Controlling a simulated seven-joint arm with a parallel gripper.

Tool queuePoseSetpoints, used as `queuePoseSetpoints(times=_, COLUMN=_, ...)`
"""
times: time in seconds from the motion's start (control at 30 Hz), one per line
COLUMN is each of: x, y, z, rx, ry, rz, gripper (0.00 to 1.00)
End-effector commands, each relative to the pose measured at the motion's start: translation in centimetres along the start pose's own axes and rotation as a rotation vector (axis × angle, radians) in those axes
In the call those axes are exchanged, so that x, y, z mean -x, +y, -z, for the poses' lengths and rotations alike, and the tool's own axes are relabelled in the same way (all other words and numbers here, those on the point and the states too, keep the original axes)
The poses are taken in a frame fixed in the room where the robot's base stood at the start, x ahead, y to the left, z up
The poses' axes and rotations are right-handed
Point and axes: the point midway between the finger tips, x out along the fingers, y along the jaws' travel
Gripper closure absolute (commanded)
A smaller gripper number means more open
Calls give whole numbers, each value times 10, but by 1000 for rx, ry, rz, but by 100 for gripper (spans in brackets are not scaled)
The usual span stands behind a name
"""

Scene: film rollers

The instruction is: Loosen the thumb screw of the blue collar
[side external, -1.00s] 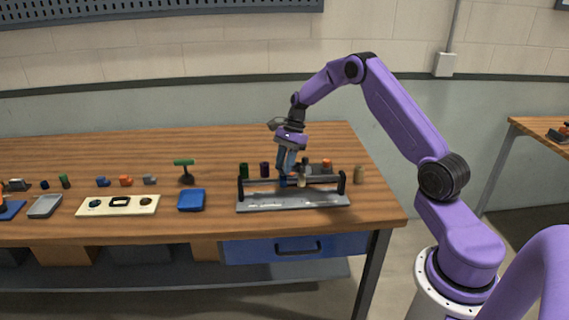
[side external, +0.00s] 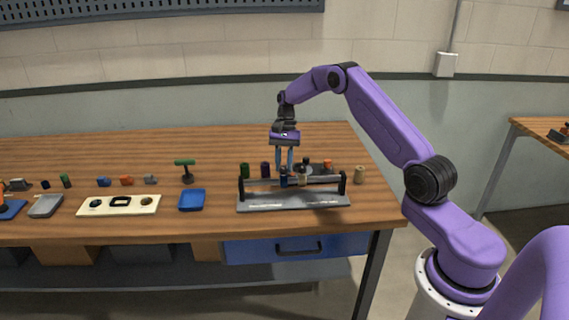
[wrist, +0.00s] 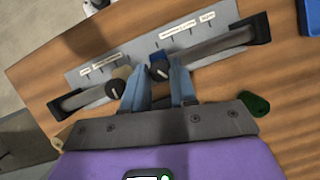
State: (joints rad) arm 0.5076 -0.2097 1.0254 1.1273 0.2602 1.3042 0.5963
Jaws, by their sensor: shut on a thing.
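The blue collar (wrist: 156,57) sits on the grey rod (wrist: 205,47) of the roller stand, near its middle. It also shows in the side view (side external: 284,182) below my fingers. Its dark round thumb screw (wrist: 159,70) has a pale line on top. My gripper (wrist: 160,76) points down over the collar, with one blue finger on each side of the thumb screw, shut on it. In the side view my gripper (side external: 285,168) stands nearly upright. A tan collar (wrist: 117,86) with its own dark knob is on the same rod, close beside one finger.
The stand has a grey labelled base (side external: 292,203) and black end posts. Dark, orange and tan cylinders stand behind it, including a green one (side external: 244,171). A blue tray (side external: 191,200), a cream board (side external: 117,206) and a green T-handled tool (side external: 185,170) lie left.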

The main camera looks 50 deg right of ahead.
Motion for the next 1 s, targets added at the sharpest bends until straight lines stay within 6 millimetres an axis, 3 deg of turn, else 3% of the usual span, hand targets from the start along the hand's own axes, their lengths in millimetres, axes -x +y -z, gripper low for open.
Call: queuePoseSetpoints(times=1.0, x=0, y=-7, z=-3, rx=835, ry=3, rz=-346, gripper=100)
